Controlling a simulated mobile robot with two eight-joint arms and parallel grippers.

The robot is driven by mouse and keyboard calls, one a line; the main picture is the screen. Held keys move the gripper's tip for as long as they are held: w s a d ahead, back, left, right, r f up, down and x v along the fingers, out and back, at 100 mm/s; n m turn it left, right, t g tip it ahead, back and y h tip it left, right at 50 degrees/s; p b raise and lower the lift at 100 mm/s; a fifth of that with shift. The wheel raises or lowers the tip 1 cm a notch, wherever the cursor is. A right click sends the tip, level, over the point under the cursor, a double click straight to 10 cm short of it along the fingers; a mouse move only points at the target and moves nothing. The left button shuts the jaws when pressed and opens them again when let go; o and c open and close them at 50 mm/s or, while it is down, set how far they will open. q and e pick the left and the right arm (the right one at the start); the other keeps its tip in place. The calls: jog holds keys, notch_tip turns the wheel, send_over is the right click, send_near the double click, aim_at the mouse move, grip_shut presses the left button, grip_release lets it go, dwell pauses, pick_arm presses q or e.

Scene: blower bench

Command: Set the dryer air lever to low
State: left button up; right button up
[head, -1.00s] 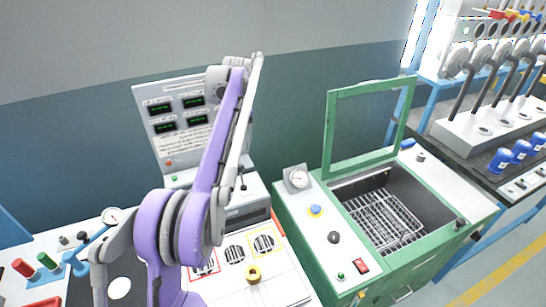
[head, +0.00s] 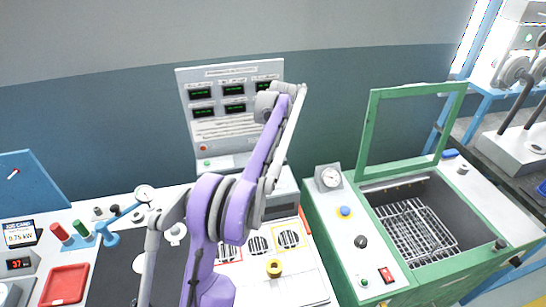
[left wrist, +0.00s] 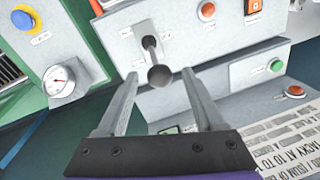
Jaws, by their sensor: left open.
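The air lever (left wrist: 160,75) shows in the left wrist view as a grey ball-ended rod standing out from a slot (left wrist: 148,40) in a light grey panel. My left gripper (left wrist: 160,82) is open, with one finger on each side of the ball. No clear contact shows. In the head view my left arm covers much of the dryer housing (head: 282,193), and the lever cannot be made out there. The display board (head: 230,105) with green readouts stands behind the housing. My right gripper is not in view.
A green-framed bin with a raised lid frame (head: 372,135) and a dial gauge (head: 329,177) stands right of the housing. A red tray (head: 65,285) and coloured handles (head: 82,229) are at left.

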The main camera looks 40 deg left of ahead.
pick_arm(q)
jog(key=shift+f, duration=0.15)
jog(key=shift+c, duration=0.3)
grip_shut()
dwell(1.1)
